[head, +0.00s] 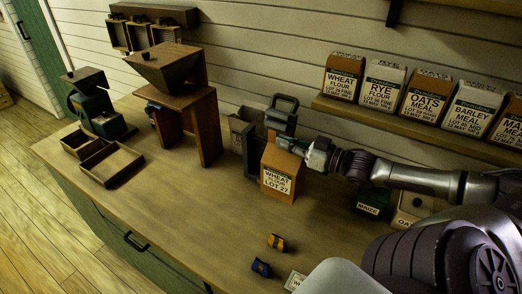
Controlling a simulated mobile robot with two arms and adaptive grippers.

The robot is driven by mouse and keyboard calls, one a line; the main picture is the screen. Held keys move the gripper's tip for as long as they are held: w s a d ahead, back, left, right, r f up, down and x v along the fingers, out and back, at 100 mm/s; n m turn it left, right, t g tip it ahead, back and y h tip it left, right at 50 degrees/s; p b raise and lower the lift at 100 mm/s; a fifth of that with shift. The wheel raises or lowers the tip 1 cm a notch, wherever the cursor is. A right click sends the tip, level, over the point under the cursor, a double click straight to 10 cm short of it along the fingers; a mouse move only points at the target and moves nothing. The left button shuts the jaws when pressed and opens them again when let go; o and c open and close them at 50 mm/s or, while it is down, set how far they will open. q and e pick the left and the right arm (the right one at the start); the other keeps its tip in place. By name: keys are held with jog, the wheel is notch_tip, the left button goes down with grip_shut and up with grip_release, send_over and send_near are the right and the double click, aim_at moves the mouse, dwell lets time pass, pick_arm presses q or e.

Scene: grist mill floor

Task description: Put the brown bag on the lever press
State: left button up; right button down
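The brown bag (278,184), labelled wheat flour lot 27, stands upright at the middle of the bench. My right gripper (297,146) reaches in from the right and is shut on the top of the bag. A dark grey device with a loop handle (285,103), which looks like the lever press, stands right behind and left of the bag. The bag and gripper hide part of it. I cannot tell whether the bag rests on its base or on the bench. My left gripper is not in view.
Several labelled flour and meal bags (382,87) stand on a wall shelf. A wooden hopper stand (190,95), a green grinder (98,112) and open wooden trays (111,163) are to the left. Small blue and yellow clips (277,242) lie in front. The middle left bench is clear.

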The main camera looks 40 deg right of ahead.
aim_at(269, 142)
jog(key=w, duration=0.1)
jog(key=w+f+b, duration=0.1)
jog(key=w+f, duration=0.1)
jog(key=shift+w+a+f+b, duration=0.1)
jog(key=shift+w+a+b, duration=0.2)
jog(key=shift+b, duration=0.1)
pick_arm(q)
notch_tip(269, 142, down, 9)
jog(key=b, duration=0.6)
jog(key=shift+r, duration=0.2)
pick_arm(e)
jog(key=w+f, duration=0.5)
jog(key=f, duration=0.2)
jog(key=shift+w+a+f, duration=0.15)
jog(key=shift+w+a, duration=0.15)
jog(key=shift+w, duration=0.1)
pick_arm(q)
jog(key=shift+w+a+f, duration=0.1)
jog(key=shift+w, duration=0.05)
pick_arm(e)
jog(key=shift+f, duration=0.1)
jog(key=c, duration=1.3)
grip_release()
jog(key=shift+f, duration=0.1)
jog(key=shift+s+r, duration=0.1)
jog(key=shift+r, duration=0.1)
